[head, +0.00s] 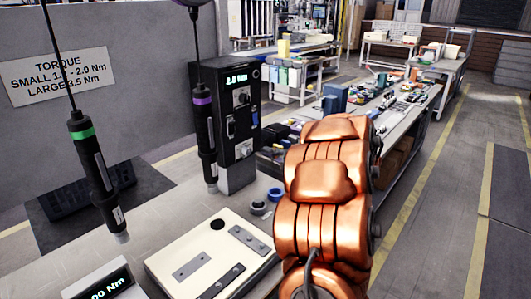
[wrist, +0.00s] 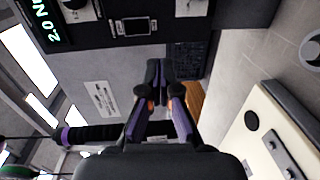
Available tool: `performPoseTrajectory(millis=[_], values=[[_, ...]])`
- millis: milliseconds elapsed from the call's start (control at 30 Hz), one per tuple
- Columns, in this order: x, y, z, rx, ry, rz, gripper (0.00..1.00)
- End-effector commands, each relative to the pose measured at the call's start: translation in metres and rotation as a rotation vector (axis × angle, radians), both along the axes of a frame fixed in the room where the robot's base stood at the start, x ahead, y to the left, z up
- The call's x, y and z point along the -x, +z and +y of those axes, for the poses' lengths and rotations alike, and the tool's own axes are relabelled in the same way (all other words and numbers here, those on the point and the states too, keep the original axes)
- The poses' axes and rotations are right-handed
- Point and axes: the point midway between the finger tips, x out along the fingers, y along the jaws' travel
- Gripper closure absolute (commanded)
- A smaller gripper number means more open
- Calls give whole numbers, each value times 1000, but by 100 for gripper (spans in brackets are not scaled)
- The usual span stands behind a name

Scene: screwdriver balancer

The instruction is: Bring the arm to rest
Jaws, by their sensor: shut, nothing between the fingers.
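My gripper (wrist: 158,72) shows in the wrist view with its fingertips together and nothing between them. In the head view my copper-coloured arm rises at the middle right, and the gripper cannot be made out there. A screwdriver with a green band (head: 97,175) hangs from a cable at the left. A screwdriver with a purple band (head: 205,137) hangs nearer the middle, by the dark controller.
A cream plate with metal strips (head: 165,261) lies on the bench, beside a small Nm display (head: 104,283). A cluttered workbench (head: 405,110) stands beyond my arm. Open floor (head: 440,200) lies at right.

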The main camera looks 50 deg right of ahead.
Motion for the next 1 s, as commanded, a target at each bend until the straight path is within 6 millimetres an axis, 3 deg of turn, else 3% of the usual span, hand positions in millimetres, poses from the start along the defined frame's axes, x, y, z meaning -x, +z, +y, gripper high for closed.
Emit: performPoseTrajectory(millis=[333,467,733,1000], values=[[-1,0,0,0,-2,1,100],[-10,3,-1,-7,-39,25,100],[-42,21,-4,-82,-268,126,100],[-46,33,16,-248,-527,203,100]])
